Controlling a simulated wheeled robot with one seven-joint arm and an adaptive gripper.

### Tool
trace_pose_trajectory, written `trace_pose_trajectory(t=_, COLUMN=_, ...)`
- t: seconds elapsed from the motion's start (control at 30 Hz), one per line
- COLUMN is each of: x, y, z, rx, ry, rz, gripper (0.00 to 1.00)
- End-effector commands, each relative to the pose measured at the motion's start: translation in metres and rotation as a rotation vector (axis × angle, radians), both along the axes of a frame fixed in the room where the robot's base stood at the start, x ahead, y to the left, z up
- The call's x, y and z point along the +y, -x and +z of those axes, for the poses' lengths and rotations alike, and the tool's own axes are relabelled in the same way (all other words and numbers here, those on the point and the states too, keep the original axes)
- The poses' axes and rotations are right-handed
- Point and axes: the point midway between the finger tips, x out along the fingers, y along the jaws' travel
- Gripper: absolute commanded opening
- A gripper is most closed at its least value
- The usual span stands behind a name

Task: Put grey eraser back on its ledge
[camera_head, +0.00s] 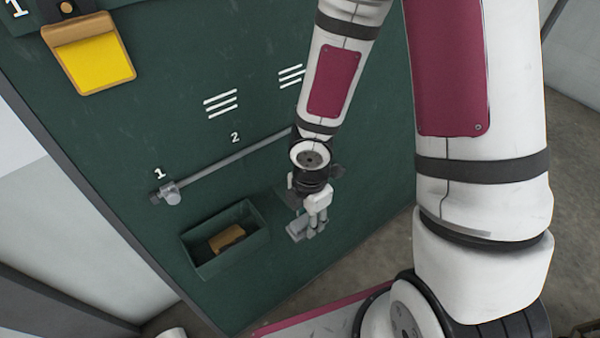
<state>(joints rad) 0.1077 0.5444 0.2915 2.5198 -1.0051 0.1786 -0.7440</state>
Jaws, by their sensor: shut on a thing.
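The grey eraser (297,231) is a small light grey block between the fingers of my gripper (312,229). My gripper is shut on it and points down in front of the dark green panel (130,130). The eraser is partly hidden by the fingers. Behind my gripper, a small dark green edge (283,199) shows, perhaps the ledge; most of it is hidden. I cannot tell whether the eraser touches it.
An open green box (197,262) with a brown block (228,238) inside is left of my gripper. A grey rail (225,165) with a slider (170,192) near mark 1 runs above. A yellow flap (100,63) hangs upper left. Clear floor lies right.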

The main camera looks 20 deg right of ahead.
Motion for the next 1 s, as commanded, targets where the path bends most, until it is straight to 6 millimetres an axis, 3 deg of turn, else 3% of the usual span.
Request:
trace_pose_trajectory(t=0.17, x=-0.008, y=-0.023, z=-0.001, rx=0.001, ry=-0.003, rz=-0.008, gripper=0.01)
trace_pose_trajectory(t=0.6, x=-0.038, y=-0.123, z=-0.012, rx=-0.001, ry=-0.003, rz=-0.006, gripper=0.01)
trace_pose_trajectory(t=0.73, x=-0.042, y=-0.139, z=-0.014, rx=-0.001, ry=-0.001, rz=-0.003, gripper=0.01)
trace_pose_trajectory(t=1.0, x=-0.046, y=-0.152, z=-0.020, rx=0.003, ry=-0.001, rz=0.000, gripper=0.01)
